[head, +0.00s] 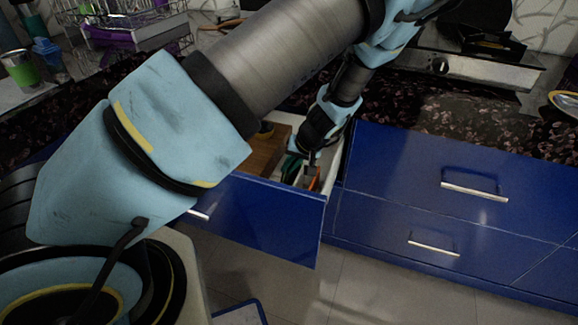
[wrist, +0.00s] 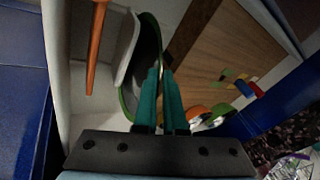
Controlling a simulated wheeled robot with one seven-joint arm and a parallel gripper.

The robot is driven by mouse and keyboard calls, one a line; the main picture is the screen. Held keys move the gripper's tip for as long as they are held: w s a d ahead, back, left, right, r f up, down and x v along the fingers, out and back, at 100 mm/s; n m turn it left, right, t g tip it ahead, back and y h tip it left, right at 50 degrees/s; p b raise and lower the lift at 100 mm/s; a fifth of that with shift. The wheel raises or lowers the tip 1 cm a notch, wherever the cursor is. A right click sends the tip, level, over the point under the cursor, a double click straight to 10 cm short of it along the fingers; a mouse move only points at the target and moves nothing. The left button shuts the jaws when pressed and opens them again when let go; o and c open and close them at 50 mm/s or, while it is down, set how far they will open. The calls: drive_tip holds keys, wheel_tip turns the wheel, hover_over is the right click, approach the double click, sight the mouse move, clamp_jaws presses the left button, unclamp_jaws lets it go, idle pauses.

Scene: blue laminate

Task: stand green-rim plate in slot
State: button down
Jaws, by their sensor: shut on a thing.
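My gripper (wrist: 161,75) has its teal fingers closed on the green-rim plate (wrist: 148,45), which shows nearly edge-on, tilted upright, in the wrist view. Its rim shows as a green curve and its face is dark grey. The plate is down inside the open drawer, beside a pale upright piece (wrist: 127,48); I cannot tell whether it touches that piece or sits in a slot. In the head view my gripper (head: 308,152) reaches into the drawer (head: 265,215), and the plate is mostly hidden there.
An orange stick-like thing (wrist: 97,40) lies left of the plate. A wooden panel (wrist: 215,50) fills the drawer's right part, with orange- and green-rimmed dishes (wrist: 197,113) near it. Shut blue drawers (head: 430,180) stand to the right. A dish rack (head: 120,25) stands on the counter.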

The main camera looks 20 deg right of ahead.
drive_tip(key=c, duration=0.9)
unclamp_jaws()
drive_tip(key=v, duration=1)
drive_tip(key=shift+s+r+b, duration=0.2)
drive_tip(key=shift+r+b, duration=0.1)
drive_tip(key=shift+r, duration=0.1)
idle(1.0)
